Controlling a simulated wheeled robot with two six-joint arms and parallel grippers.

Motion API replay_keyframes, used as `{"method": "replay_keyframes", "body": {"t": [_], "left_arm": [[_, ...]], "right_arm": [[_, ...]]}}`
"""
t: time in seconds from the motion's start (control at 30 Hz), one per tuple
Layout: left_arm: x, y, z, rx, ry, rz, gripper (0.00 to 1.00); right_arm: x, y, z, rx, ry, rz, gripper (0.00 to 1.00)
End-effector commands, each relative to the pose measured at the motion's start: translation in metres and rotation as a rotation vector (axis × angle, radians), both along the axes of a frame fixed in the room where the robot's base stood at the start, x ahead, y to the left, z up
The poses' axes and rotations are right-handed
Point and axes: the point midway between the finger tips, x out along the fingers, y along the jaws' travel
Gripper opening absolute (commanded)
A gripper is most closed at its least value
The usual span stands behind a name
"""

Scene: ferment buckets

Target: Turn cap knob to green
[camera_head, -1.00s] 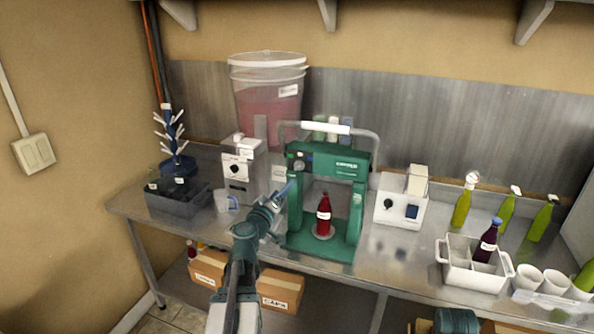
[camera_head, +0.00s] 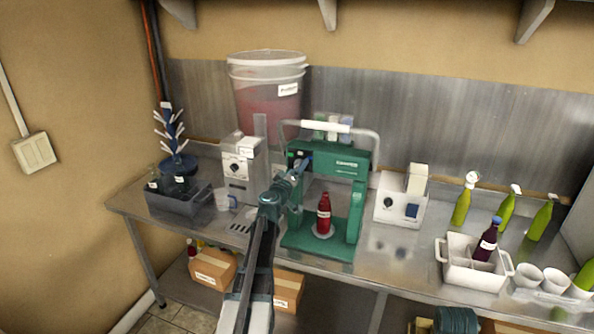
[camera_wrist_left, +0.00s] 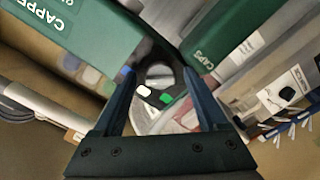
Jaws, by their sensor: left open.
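The green capper (camera_head: 345,163) stands on the steel bench with a red bottle (camera_head: 324,213) upright in its opening. In the left wrist view a round grey cap knob (camera_wrist_left: 159,76) sits on the capper's dark panel. A white mark (camera_wrist_left: 143,90) and a green mark (camera_wrist_left: 166,98) lie beside it; I cannot tell which one the knob points to. My left gripper (camera_head: 300,163) is at the upper left of the capper and hides the knob in the head view. Its open fingers (camera_wrist_left: 158,73) lie on either side of the knob; contact cannot be told. My right gripper is not in view.
A grey-white machine (camera_head: 240,170) and a cup (camera_head: 225,200) stand left of the capper. A white box (camera_head: 400,208) with a dark knob stands to its right. A white crate (camera_head: 470,270) and green bottles (camera_head: 462,206) are farther right. A large bucket (camera_head: 268,105) stands behind.

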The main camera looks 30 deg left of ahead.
Motion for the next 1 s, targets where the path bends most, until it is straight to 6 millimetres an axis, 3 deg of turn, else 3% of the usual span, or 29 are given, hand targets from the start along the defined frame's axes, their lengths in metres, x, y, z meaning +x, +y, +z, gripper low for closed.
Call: {"method": "replay_keyframes", "body": {"t": [0.2,0.23,0.63,1.0], "left_arm": [[0.0001,0.0000,0.0001,0.000,0.000,0.000,0.76],[0.0001,0.0000,0.0000,0.000,0.000,0.000,0.72],[-0.0001,0.0001,0.0000,0.000,0.000,0.000,0.00],[-0.0001,0.0000,0.0001,-0.053,-0.011,0.001,0.00]], "right_arm": [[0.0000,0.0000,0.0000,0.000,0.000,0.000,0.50],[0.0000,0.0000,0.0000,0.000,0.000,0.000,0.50],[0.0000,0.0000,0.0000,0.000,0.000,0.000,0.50],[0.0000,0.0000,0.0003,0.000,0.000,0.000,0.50]]}}
